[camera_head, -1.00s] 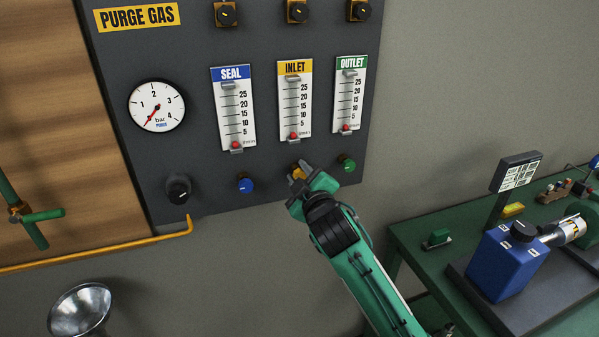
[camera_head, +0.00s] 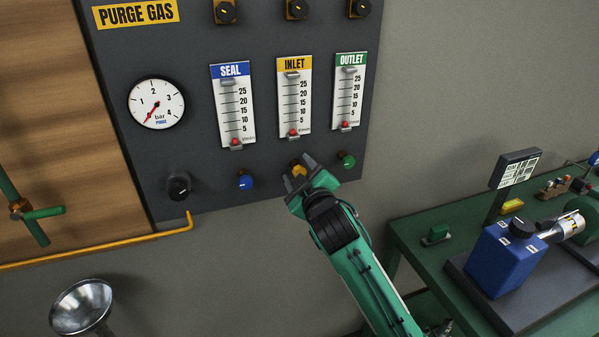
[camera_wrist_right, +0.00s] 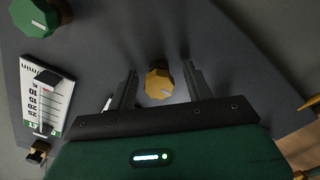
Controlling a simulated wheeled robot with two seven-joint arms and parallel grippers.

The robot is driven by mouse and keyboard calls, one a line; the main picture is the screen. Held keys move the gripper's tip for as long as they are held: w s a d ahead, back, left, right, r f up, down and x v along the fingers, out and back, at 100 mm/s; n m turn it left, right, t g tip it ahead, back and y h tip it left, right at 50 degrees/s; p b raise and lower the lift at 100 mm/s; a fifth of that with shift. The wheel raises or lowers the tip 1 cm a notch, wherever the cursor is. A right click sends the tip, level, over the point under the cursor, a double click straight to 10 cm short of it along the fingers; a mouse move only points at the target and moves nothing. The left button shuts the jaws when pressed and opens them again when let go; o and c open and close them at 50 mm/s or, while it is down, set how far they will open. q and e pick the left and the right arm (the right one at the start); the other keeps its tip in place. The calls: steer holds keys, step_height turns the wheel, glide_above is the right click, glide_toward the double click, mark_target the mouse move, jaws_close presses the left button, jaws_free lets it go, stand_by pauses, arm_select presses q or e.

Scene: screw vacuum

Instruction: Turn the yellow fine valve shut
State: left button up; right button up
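The yellow fine valve (camera_head: 298,170) is a small knob on the dark panel below the INLET flow tube (camera_head: 294,98). In the right wrist view the yellow knob (camera_wrist_right: 158,83) sits between the two fingers, with a gap on each side. My right gripper (camera_head: 299,174) is open around or just in front of the knob; the fingers do not appear to touch it. It also shows in the wrist view (camera_wrist_right: 158,88). The red float in the INLET tube is near the bottom of its scale. My left gripper is not in view.
The blue knob (camera_head: 245,182) is to the left and the green knob (camera_head: 346,160) close on the right. A black knob (camera_head: 178,187) and a pressure gauge (camera_head: 157,103) are farther left. A green bench (camera_head: 404,236) with a blue device (camera_head: 504,258) stands at right.

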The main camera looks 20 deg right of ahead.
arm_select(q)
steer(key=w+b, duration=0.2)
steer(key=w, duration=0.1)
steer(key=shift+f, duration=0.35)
arm_select(e)
steer(key=s, duration=1.3)
steer(key=shift+s+d, duration=0.25)
steer(key=shift+s, duration=0.15)
